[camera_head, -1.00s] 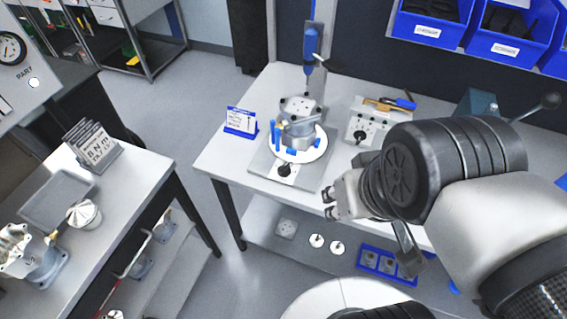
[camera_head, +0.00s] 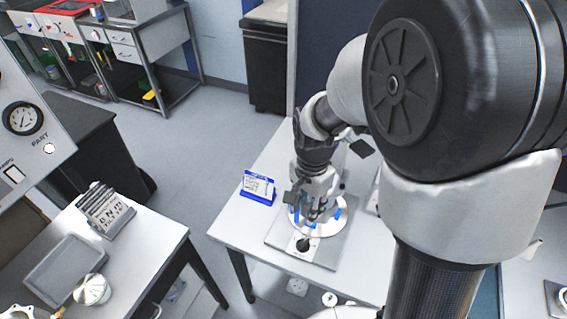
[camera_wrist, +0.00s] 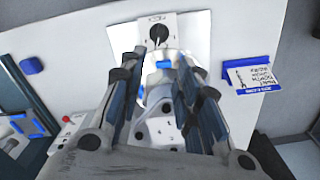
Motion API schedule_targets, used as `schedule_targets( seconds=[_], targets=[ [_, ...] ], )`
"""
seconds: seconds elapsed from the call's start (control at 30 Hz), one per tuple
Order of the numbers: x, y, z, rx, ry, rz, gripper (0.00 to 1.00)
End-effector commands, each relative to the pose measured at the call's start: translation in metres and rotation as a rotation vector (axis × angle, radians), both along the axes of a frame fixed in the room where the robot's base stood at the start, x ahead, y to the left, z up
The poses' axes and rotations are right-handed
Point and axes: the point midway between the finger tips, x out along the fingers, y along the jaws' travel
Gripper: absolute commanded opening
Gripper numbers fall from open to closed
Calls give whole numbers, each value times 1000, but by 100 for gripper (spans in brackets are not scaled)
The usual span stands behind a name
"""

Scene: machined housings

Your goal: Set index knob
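The black index knob (camera_head: 303,244) sits on a light plate at the front of the grey fixture base (camera_head: 328,252). It also shows at the top of the wrist view (camera_wrist: 159,34), beyond my fingertips. My gripper (camera_head: 315,212) is over the round white disc (camera_head: 335,224) of the fixture, behind the knob and apart from it. In the wrist view its two fingers (camera_wrist: 163,66) are spread, with nothing held. Between them show a blue block and part of the metal housing (camera_wrist: 165,130). My arm hides most of the housing in the head view.
A blue-based sign (camera_head: 258,187) stands left of the fixture; it also shows at right in the wrist view (camera_wrist: 250,74). The side table at left holds a grey tray (camera_head: 62,268), a metal part (camera_head: 92,289) and a card stand (camera_head: 104,209).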

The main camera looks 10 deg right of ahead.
Motion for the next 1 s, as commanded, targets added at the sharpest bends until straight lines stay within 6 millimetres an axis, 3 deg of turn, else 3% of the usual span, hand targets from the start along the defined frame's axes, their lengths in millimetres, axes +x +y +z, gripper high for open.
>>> schedule_targets(
  seconds=[0.23,0.7,1.0],
  targets=[
    [-1,0,-32,0,7,-7,31],
    [-1,0,-134,0,7,-5,31],
    [0,0,-171,0,4,-5,31]
  ],
)
